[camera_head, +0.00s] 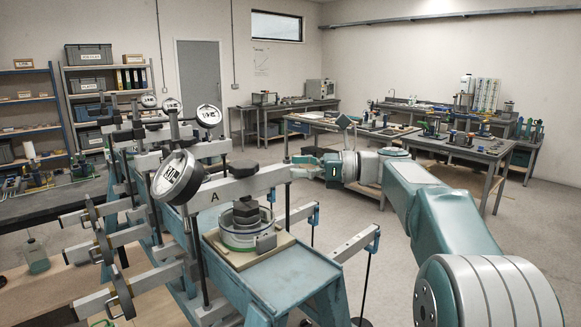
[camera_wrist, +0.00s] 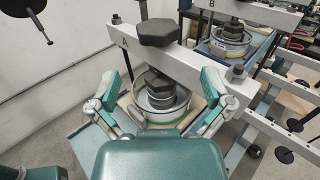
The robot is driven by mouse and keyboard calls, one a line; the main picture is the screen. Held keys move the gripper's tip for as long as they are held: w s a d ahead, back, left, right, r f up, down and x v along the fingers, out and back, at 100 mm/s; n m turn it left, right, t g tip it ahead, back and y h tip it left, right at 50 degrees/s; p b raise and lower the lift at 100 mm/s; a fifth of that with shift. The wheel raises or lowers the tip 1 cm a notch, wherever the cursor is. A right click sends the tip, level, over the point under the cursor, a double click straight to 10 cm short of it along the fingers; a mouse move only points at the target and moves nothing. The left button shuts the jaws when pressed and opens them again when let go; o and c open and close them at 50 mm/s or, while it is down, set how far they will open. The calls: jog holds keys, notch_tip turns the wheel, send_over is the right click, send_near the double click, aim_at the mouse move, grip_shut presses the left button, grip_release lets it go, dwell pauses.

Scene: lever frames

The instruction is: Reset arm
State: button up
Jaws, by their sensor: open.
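My arm reaches in from the right in the head view. My gripper (camera_head: 299,166) is at its end, near the right end of the beam of lever frame A (camera_head: 232,188). In the wrist view my gripper (camera_wrist: 160,88) is open, with its two teal fingers spread wide and nothing between them in its grasp. Beyond the fingers the wrist view shows the round cell (camera_wrist: 160,97) of frame A under a dark hexagonal knob (camera_wrist: 160,32). The cell also shows in the head view (camera_head: 240,236). I cannot tell the exact gap from fingers to frame.
A dial gauge (camera_head: 178,178) stands at the left end of frame A's beam. More lever frames stand in a row behind, with frame B's cell (camera_wrist: 231,38) at upper right in the wrist view. Benches (camera_head: 465,146) and shelves line the room. Open floor lies right of the frames.

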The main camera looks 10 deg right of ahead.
jog(key=s+a+f+n+h, duration=0.1)
jog(key=s+f+n+h, duration=0.1)
jog(key=s, duration=0.3)
jog(key=s+a+f+n+h, duration=0.1)
jog(key=s+f+n+h, duration=0.1)
jog(key=s+f+h, duration=0.1)
jog(key=s+f+n+h, duration=0.3)
jog(key=s+f, duration=0.1)
jog(key=s, duration=0.2)
jog(key=shift+s+a+f, duration=0.35)
jog(key=shift+a, duration=0.05)
jog(key=s+d+f+n+t+h, duration=0.1)
jog(key=s+d+f+n+h, duration=0.3)
jog(key=s+f+n+h, duration=0.1)
jog(key=s+d+f+n+t+h, duration=0.1)
jog(key=s+d+f+n+h, duration=0.3)
jog(key=s+f+n, duration=0.4)
jog(key=s+d, duration=0.1)
jog(key=s, duration=0.3)
jog(key=shift+f+h, duration=0.35)
jog(key=shift+h, duration=0.05)
